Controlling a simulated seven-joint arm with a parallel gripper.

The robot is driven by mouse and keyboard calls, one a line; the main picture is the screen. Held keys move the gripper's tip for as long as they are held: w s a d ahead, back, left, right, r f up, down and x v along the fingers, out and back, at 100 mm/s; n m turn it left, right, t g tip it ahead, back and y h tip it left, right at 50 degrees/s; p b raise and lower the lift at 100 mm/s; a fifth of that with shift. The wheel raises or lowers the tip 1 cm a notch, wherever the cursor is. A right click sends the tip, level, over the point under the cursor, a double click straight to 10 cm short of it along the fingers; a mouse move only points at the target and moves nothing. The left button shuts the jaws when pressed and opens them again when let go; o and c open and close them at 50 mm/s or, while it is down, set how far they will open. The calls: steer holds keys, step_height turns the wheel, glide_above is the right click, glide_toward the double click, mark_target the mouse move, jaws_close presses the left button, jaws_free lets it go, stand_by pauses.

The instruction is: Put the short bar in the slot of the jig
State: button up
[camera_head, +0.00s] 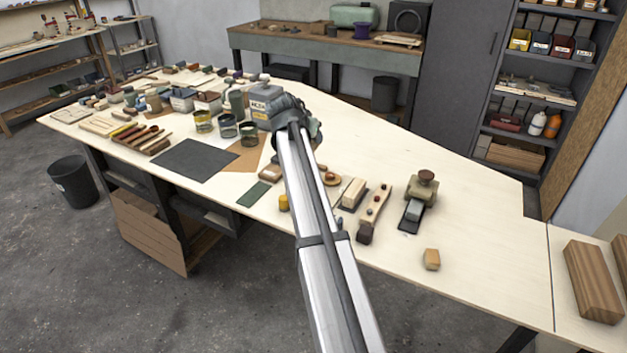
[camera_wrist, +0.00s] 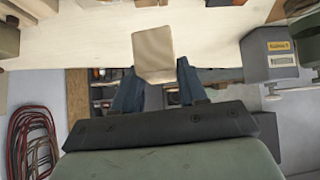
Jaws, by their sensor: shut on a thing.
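My gripper (camera_wrist: 156,76) shows in the wrist view with its two dark fingers on either side of a pale tan wooden block (camera_wrist: 153,50). In the head view my arm's end hides the fingers and the held block, above the workbench near the grey canister. I cannot clearly make out the jig or its slot in either view.
The pale workbench (camera_head: 470,215) has free room at right. A plane-like tool (camera_head: 372,205), a knobbed tool (camera_head: 424,188) and a small wooden block (camera_head: 431,259) stand right of my arm. The grey canister (camera_head: 262,103), jars and tools crowd the left.

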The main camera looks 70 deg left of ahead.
steer(key=shift+w+d+f+m+h, duration=0.1)
steer(key=shift+w+d+m+h, duration=0.25)
steer(key=shift+m, duration=0.15)
steer(key=shift+f, duration=5.05)
steer(key=o, duration=0.8)
steer(key=shift+w+f, duration=0.1)
steer(key=shift+o, duration=0.2)
steer(key=v, duration=1.2)
steer(key=shift+s, duration=0.2)
